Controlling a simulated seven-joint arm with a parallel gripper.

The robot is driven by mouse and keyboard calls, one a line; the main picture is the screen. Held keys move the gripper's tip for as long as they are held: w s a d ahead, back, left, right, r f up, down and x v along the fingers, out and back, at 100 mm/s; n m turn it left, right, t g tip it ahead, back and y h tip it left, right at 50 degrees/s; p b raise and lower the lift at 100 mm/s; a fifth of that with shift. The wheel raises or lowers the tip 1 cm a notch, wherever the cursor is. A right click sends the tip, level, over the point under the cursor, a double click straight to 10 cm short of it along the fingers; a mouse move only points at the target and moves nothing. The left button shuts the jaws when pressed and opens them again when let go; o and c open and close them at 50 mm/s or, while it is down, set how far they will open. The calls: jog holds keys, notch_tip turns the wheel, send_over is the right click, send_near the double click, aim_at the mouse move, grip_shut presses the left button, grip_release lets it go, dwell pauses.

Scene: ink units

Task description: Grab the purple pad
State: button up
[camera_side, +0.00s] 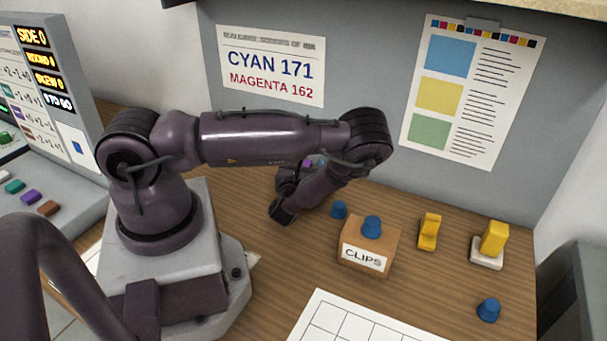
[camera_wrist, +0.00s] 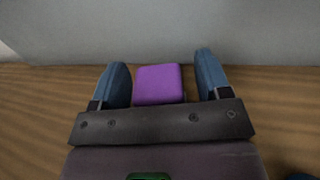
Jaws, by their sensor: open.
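The purple pad (camera_wrist: 158,84) shows in the wrist view as a rounded block, close to the grey wall. My gripper (camera_wrist: 161,66) is open, with one blue finger on each side of the pad. Narrow gaps show between the pad and both fingers, so neither appears to touch it. The pad's near lower part is hidden behind the dark gripper body. In the side view my arm hides most of the gripper, and only a small purple patch (camera_side: 308,163) shows behind it.
A cardboard CLIPS box (camera_side: 368,246) with a blue knob-like piece on top stands right of my arm. A blue piece (camera_side: 339,209) is beside it. Yellow pieces (camera_side: 429,232) and another blue piece (camera_side: 488,310) stand farther right. The grey back panel (camera_side: 365,60) rises behind.

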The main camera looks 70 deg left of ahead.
jog(key=c, duration=1)
